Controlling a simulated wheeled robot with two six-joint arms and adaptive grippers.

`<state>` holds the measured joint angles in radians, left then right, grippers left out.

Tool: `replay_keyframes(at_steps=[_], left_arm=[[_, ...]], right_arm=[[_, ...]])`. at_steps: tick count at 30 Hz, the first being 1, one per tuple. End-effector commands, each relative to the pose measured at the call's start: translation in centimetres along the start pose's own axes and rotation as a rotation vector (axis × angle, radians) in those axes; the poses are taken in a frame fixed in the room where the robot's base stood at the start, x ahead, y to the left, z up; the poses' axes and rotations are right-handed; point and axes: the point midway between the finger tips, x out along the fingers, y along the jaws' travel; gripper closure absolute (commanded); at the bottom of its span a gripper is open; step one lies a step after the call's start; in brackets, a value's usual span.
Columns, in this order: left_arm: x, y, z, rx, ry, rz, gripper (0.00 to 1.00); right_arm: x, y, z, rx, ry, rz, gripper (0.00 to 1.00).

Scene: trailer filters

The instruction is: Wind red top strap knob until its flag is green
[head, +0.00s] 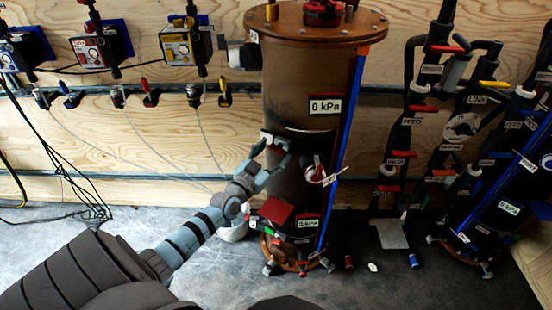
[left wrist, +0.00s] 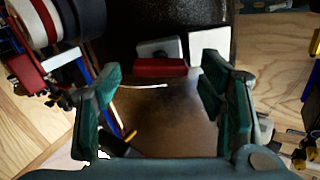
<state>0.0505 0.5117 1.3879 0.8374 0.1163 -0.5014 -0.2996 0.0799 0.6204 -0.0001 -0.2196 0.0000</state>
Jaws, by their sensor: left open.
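The brown cylindrical vessel (head: 290,95) stands in the middle of the head view with a dark strap line around it. My left gripper (head: 274,150) is at the vessel's front left side, at strap height. It is open and empty, and its fingers (left wrist: 160,88) are spread wide in the left wrist view. Beyond and between them is a red bar (left wrist: 160,67) against a grey block (left wrist: 157,48); I cannot tell whether this is the strap knob or its flag. No green flag is clear there. My right gripper is out of view.
A red-and-white round fitting (head: 315,171) sticks out right of the gripper; a large round part shows in the left wrist view (left wrist: 55,18). A blue strip (head: 342,150) runs down the vessel. Black pipes with red handles (head: 400,154) stand right. Floor at left is mostly clear.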

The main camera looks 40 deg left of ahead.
Motion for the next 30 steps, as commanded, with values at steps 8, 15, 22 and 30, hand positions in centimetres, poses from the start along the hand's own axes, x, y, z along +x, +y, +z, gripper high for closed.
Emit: replay_keyframes(at_steps=[8, 15, 22, 30], left_arm=[[2.1, 0.0, 0.1, 0.000, -0.001, 0.000, 0.37], [2.0, 0.0, 0.0, 0.000, -0.001, 0.001, 0.49], [2.0, 0.0, 0.0, 0.000, -0.001, 0.001, 0.85], [2.0, 0.0, 0.0, -0.031, -0.002, 0.001, 0.85]], right_arm=[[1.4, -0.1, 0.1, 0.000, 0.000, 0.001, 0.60], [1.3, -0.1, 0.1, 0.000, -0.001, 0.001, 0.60], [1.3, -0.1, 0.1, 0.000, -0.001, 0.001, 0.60], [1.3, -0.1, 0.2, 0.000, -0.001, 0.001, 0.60]])
